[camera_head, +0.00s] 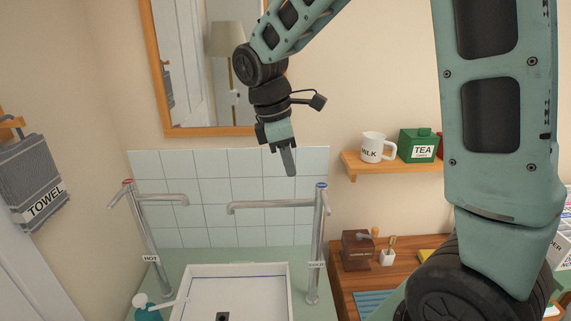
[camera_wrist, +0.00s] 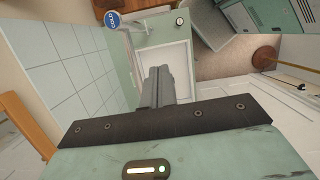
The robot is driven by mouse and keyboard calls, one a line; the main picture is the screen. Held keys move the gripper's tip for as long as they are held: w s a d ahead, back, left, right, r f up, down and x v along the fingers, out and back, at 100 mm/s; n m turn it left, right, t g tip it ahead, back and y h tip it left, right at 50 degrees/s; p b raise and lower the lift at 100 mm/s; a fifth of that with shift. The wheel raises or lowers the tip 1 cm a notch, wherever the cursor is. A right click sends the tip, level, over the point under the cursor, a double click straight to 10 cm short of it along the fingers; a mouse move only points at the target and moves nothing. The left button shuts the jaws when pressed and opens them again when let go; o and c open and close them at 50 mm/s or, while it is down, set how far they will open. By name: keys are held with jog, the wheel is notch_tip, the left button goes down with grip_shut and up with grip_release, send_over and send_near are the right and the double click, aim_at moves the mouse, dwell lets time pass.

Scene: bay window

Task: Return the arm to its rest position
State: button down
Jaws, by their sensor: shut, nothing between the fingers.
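My gripper (camera_head: 289,163) hangs from my arm in the upper middle of the head view, in front of the tiled wall and below the mirror. Its fingers point down and are shut with nothing between them. In the wrist view the closed fingers (camera_wrist: 157,86) show in the middle, above the white basin. My green arm reaches across the top of the head view from the large link at the right. The gripper touches nothing that I can see.
Below stands a white basin (camera_head: 238,291) between a hot tap (camera_head: 150,232) and a cold tap (camera_head: 317,240). A shelf (camera_head: 385,167) at the right holds a mug (camera_head: 373,148) and a green tea box (camera_head: 418,147). A mirror (camera_head: 199,75) hangs behind. A towel (camera_head: 33,180) hangs left.

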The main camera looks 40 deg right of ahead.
jog(key=shift+r, duration=0.3)
jog(key=s+a+f+m+y+b, duration=0.1)
jog(key=s+a+f+b, duration=0.3)
jog(key=s+a+f, duration=0.3)
jog(key=s+a+f+m+t+y+b, duration=0.1)
jog(key=s+a+f+b, duration=0.3)
jog(key=s+a, duration=0.9)
notch_tip(320, 180, down, 4)
jog(key=shift+a+r+m+y, duration=0.3)
jog(key=shift+m+y, duration=0.2)
jog(key=shift+m, duration=0.3)
